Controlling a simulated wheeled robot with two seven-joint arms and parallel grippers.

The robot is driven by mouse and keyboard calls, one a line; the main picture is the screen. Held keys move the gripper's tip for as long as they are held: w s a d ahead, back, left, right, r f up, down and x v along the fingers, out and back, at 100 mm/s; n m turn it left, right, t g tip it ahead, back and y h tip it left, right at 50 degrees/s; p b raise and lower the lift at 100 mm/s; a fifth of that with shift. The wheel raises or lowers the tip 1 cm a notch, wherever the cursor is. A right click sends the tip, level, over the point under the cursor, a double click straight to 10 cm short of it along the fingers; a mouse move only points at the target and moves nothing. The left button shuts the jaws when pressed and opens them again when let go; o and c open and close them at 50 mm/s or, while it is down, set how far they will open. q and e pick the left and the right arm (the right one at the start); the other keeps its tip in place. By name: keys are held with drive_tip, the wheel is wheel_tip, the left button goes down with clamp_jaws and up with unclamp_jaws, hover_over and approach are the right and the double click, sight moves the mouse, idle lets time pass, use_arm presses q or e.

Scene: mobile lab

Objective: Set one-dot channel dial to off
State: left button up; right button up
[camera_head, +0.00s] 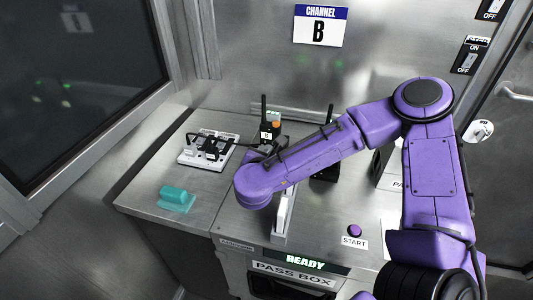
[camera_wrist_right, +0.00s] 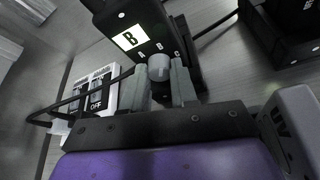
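A black handset with an antenna and a white label "B" (camera_wrist_right: 130,38) stands upright on the bench. It shows in the head view (camera_head: 266,133), partly behind my right arm. A round grey dial (camera_wrist_right: 158,67) is on the handset, with small white marks beside it. My right gripper (camera_wrist_right: 161,80) has one finger on each side of the dial, both appearing to touch it. In the head view my right gripper is mostly hidden by my purple forearm. My left gripper is in neither view.
A white switch panel with black cables (camera_head: 208,150) lies left of the handset. A second black device with an antenna (camera_head: 327,170) is to the right. A START button (camera_head: 354,230) is at the front.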

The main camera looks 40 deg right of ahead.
drive_tip(key=shift+n, duration=0.3)
clamp_jaws()
drive_tip(key=shift+w+a+r+n+g+h, duration=0.1)
drive_tip(key=shift+n+g+h, duration=0.3)
drive_tip(key=shift+n, duration=0.2)
drive_tip(key=shift+w+a+n+g+h+p, duration=0.15)
drive_tip(key=shift+n+g+h+p, duration=0.55)
drive_tip(key=shift+n, duration=0.5)
drive_tip(key=n+g+h, duration=0.1)
drive_tip(key=n, duration=0.1)
drive_tip(key=n+g+h, duration=0.1)
drive_tip(key=n, duration=0.1)
drive_tip(key=shift+w+a, duration=0.1)
drive_tip(key=shift+w, duration=0.05)
drive_tip(key=n+h, duration=0.1)
drive_tip(key=n, duration=0.1)
drive_tip(key=n+h+p, duration=0.1)
drive_tip(key=n, duration=0.1)
drive_tip(key=shift+w+a+f+n+g, duration=0.1)
drive_tip(key=shift+f+n+g, duration=0.2)
drive_tip(key=shift+f+n, duration=0.1)
drive_tip(key=n, duration=0.1)
drive_tip(key=n+h, duration=0.1)
drive_tip(key=n, duration=0.1)
drive_tip(key=n+h, duration=0.1)
drive_tip(key=n, duration=0.1)
drive_tip(key=shift+f, duration=0.25)
drive_tip(key=shift+n, duration=0.3)
